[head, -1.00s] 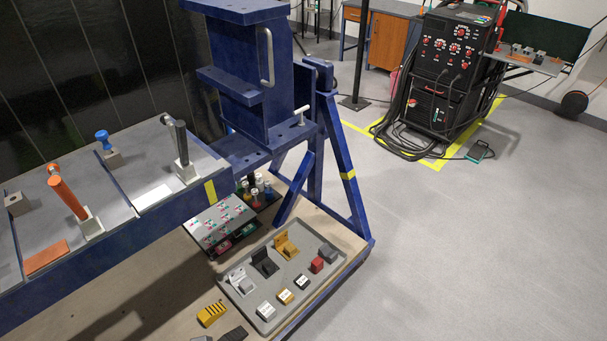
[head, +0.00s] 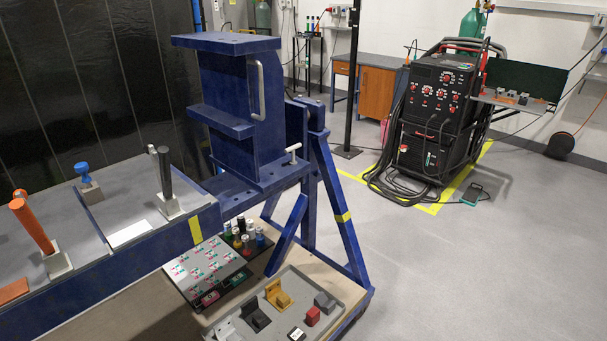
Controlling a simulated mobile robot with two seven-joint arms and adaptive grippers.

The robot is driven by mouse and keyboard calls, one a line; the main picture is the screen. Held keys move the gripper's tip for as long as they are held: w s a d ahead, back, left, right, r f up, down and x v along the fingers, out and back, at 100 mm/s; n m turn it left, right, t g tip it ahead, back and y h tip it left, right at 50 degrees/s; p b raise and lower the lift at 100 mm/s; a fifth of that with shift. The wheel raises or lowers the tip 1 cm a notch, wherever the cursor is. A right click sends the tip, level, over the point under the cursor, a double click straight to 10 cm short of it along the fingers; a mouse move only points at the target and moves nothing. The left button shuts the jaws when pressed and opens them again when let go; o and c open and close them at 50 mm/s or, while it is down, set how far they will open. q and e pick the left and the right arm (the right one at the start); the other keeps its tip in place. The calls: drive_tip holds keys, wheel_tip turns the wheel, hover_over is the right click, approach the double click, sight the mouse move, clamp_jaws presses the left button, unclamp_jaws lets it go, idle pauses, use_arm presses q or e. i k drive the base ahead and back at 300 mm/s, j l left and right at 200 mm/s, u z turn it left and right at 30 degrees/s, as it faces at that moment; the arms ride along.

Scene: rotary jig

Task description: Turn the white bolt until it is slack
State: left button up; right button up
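A white bolt (head: 293,149) with a T-shaped handle stands on the blue jig's lower plate (head: 262,185), at its right end beside the upright blue frame (head: 240,95). Its lower end at the plate is too small to make out. Neither of my grippers is in the head view.
A blue bench (head: 110,266) at left carries an orange handle (head: 32,226), a dark grey handle (head: 165,172) and a blue knob (head: 84,172). A grey tray (head: 262,323) with several small parts lies below.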

sight(292, 149)
drive_tip(key=i+l, duration=0.25)
drive_tip(key=i, duration=0.25)
drive_tip(key=i+l, duration=0.25)
drive_tip(key=i, duration=0.3)
